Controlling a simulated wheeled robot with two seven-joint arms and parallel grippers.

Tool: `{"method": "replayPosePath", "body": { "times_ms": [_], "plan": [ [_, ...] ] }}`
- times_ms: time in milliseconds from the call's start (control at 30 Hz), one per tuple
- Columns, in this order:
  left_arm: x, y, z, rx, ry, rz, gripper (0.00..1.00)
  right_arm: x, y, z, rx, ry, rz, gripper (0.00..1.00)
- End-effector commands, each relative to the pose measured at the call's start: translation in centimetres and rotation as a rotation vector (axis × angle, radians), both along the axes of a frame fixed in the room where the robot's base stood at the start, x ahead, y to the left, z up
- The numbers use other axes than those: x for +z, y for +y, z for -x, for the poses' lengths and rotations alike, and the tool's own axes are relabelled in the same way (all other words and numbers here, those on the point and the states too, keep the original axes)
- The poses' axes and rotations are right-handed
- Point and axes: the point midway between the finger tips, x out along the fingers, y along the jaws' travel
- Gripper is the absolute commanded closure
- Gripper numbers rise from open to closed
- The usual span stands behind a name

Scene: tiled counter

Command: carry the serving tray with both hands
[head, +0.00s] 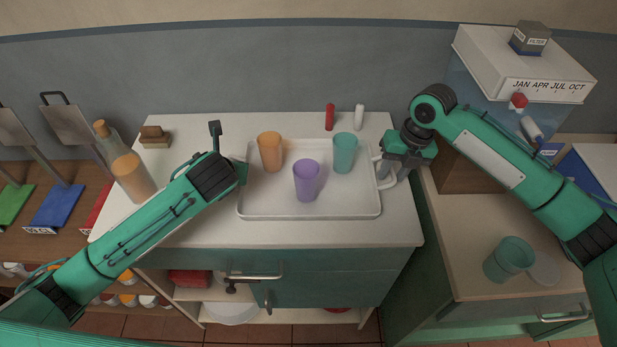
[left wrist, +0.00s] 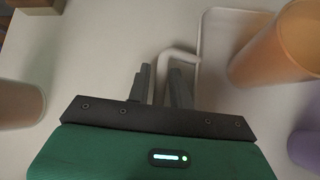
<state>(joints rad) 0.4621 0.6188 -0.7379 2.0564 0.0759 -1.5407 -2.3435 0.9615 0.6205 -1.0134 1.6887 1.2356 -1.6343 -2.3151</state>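The white serving tray (head: 310,212) lies flat on the counter. An orange cup (head: 270,151), a purple cup (head: 306,181) and a teal cup (head: 344,153) stand upright on it. In the left wrist view, the tray's left handle (left wrist: 178,54) runs between the close-set fingers of my left gripper (left wrist: 161,80), which look shut on it. In the head view my left arm hides that handle. My right gripper (head: 391,172) is at the tray's right handle (head: 384,186); its grip is too small to tell.
A bottle (head: 130,172) stands left, beside my left arm. Red (head: 330,117) and white (head: 359,117) shakers stand behind the tray. A lower counter at right holds another teal cup (head: 509,258) and a white plate (head: 545,268). The counter before the tray is clear.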

Motion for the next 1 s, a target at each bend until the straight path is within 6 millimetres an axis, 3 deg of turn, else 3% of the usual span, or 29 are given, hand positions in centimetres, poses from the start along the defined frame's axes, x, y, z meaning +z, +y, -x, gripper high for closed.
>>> {"method": "replayPosePath", "body": {
  "times_ms": [400, 500, 567, 1000],
  "plan": [
    [-0.45, 0.15, -0.49, 0.000, -0.001, 0.000, 0.78, -0.66, 0.14, -0.01, 0.001, -0.001, 0.000, 0.68],
    [-0.45, 0.14, -0.48, 0.000, -0.001, 0.000, 0.98, -0.66, 0.13, -0.01, 0.000, -0.001, 0.000, 0.88],
    [-0.45, 0.14, -0.48, 0.000, -0.001, 0.000, 1.00, -0.66, 0.13, -0.01, 0.000, -0.001, 0.000, 1.00],
    [-0.20, 0.13, -0.49, 0.000, -0.002, 0.000, 1.00, -0.38, 0.15, -0.03, 0.001, -0.002, -0.001, 1.00]
  ]
}}
